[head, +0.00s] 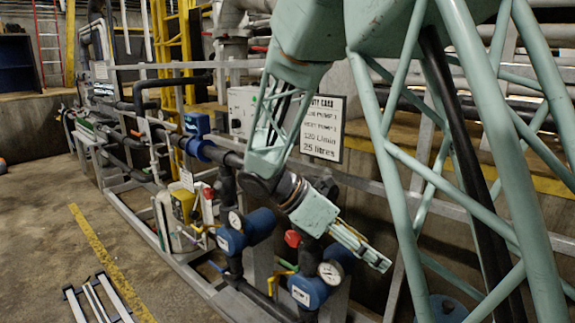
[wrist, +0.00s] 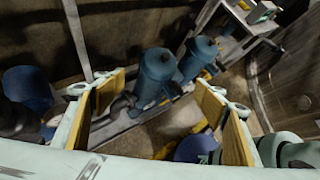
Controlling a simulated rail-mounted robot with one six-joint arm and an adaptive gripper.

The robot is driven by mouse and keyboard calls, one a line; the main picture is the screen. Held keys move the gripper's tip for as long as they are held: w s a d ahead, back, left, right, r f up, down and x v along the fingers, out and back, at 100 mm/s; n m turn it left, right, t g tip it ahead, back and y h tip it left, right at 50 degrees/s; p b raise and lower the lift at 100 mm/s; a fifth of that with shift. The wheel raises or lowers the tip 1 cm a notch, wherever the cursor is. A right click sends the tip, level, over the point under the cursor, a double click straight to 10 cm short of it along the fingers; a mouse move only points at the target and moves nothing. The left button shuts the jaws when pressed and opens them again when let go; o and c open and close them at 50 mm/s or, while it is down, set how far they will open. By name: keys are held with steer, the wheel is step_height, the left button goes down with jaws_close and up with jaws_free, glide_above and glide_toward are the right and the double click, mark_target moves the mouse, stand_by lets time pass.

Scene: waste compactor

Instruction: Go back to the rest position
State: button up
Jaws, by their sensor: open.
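My gripper (head: 362,248) is at the end of my pale green arm in the head view, pointing down and to the right. It hangs in front of the pipework, near a pressure gauge (head: 331,272) and a blue pump body (head: 310,290). In the wrist view my gripper (wrist: 160,100) has its two yellow-lined fingers wide apart with nothing held between them. Two blue cylindrical units (wrist: 155,75) stand beyond the fingers. Whether the gripper touches any pipe cannot be told.
A sign (head: 323,128) hangs on the grey rail behind my arm. Valves, hoses and a second gauge (head: 235,220) crowd the metal frame. A red ladder (head: 48,45) stands at the back left. The floor (head: 45,215) on the left is mostly clear.

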steer(key=s+d+r+m+y, duration=0.2)
steer(key=s+r+m, duration=0.2)
steer(key=s, duration=0.4)
steer(key=s+d+r+m+y, duration=0.2)
steer(key=s+d+r+m, duration=0.15)
steer(key=s, duration=0.35)
steer(key=s+a+r+m+t+y, duration=0.2)
steer(key=s+m, duration=0.4)
steer(key=s, duration=0.4)
steer(key=s+a+r+m+t+y, duration=0.1)
steer(key=s+a+r+m+y, duration=0.1)
steer(key=s+r+m+y, duration=0.2)
steer(key=shift+s+a+m+t, duration=0.35)
steer(key=shift+s+m, duration=1.4)
steer(key=shift+s, duration=1.35)
